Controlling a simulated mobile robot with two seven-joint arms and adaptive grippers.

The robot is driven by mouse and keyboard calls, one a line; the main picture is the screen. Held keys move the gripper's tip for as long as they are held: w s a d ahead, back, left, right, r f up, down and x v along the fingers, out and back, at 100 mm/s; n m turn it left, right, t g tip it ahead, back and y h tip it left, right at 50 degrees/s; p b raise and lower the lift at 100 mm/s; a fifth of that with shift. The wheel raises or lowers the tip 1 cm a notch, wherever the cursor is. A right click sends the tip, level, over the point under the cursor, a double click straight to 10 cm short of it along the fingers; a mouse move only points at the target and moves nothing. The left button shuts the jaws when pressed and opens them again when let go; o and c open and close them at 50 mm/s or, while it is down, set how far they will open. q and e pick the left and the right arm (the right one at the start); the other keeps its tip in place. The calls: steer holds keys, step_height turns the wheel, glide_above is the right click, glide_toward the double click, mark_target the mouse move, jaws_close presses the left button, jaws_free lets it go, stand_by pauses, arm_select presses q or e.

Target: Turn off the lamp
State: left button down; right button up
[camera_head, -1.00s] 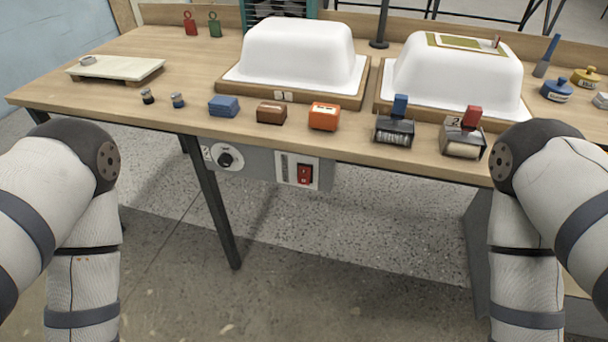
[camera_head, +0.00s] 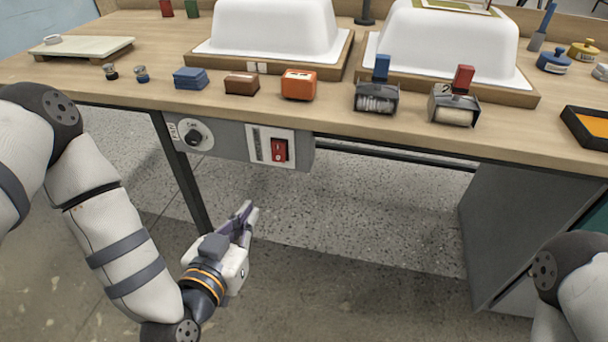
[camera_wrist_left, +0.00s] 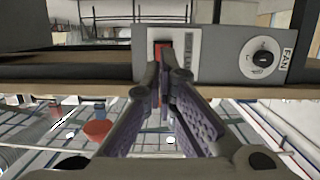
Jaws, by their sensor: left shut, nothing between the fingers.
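A red rocker switch (camera_head: 280,150) sits on a white plate (camera_head: 260,146) on the grey panel under the table's front edge. A thin dark post (camera_head: 366,10) stands at the back of the table, its top out of frame; no lamp head shows. My left gripper (camera_head: 249,208) is shut and empty, below and in front of the panel, apart from the switch. In the left wrist view the closed fingertips (camera_wrist_left: 160,62) partly cover the red switch (camera_wrist_left: 164,46). My right gripper is out of view; only part of the right arm shows.
A fan knob (camera_head: 194,137) sits left of the switch. The table's front edge (camera_head: 330,126) overhangs the panel, with a table leg (camera_head: 184,178) below. A grey cabinet (camera_head: 510,230) stands at right. Stamps, blocks and white tub shells cover the tabletop.

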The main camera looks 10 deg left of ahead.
mark_target(277, 157)
arm_select(q)
steer(key=shift+w+a+r+t, duration=0.2)
steer(key=shift+w+r+t, duration=0.35)
steer(key=shift+r, duration=0.3)
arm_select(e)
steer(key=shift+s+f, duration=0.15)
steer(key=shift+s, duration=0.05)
arm_select(q)
steer(key=shift+w, duration=0.1)
steer(key=w, duration=0.4)
steer(key=w+f+b, duration=0.1)
steer(key=w, duration=0.4)
steer(key=w+f, duration=0.1)
steer(key=w, duration=0.3)
steer(key=shift+w+d, duration=0.35)
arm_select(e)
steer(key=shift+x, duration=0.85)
